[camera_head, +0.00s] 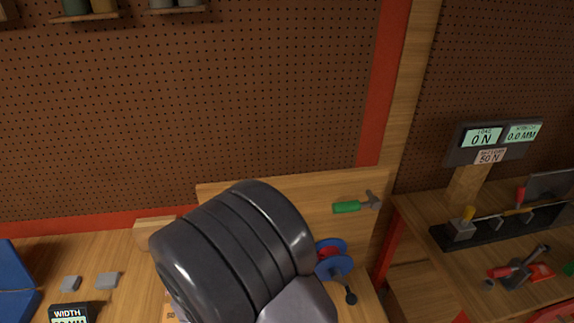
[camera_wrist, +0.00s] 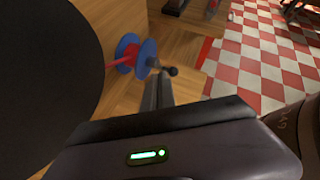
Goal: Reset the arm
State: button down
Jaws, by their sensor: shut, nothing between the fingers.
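My gripper (camera_wrist: 159,78) shows in the wrist view, with its dark fingers together and nothing between them. It points toward a wooden bench, close to a blue and red spool-like part (camera_wrist: 128,56) with a dark knob (camera_wrist: 170,71). I cannot tell if the fingertips touch the knob. In the head view my thick dark arm covers the middle foreground and hides the gripper. The spool-like part (camera_head: 333,262) and its knob (camera_head: 350,298) show just right of the arm.
A green-handled tool (camera_head: 352,206) is on the wooden panel behind the arm. A right-hand bench (camera_head: 425,222) holds a load display (camera_head: 484,138) and several tools. Small grey blocks (camera_head: 108,280) and a width display (camera_head: 68,313) are at left. A large dark round shape (camera_wrist: 40,80) blocks the wrist view's left.

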jog(key=s+d+r+m+g+y+b, duration=0.25)
jog(key=s+d+m+g+b, duration=0.35)
jog(key=d+m, duration=0.55)
jog(key=s+a+r+m+t+y+b, duration=0.1)
jog(key=s+m+t+y+b, duration=0.4)
jog(key=m, duration=1.5)
jog(key=s+r+y+b, duration=0.1)
jog(key=s+y, duration=0.3)
jog(key=shift+s+a+r+m, duration=0.3)
jog(key=shift+a+r+m, duration=0.05)
jog(key=shift+a+r, duration=0.05)
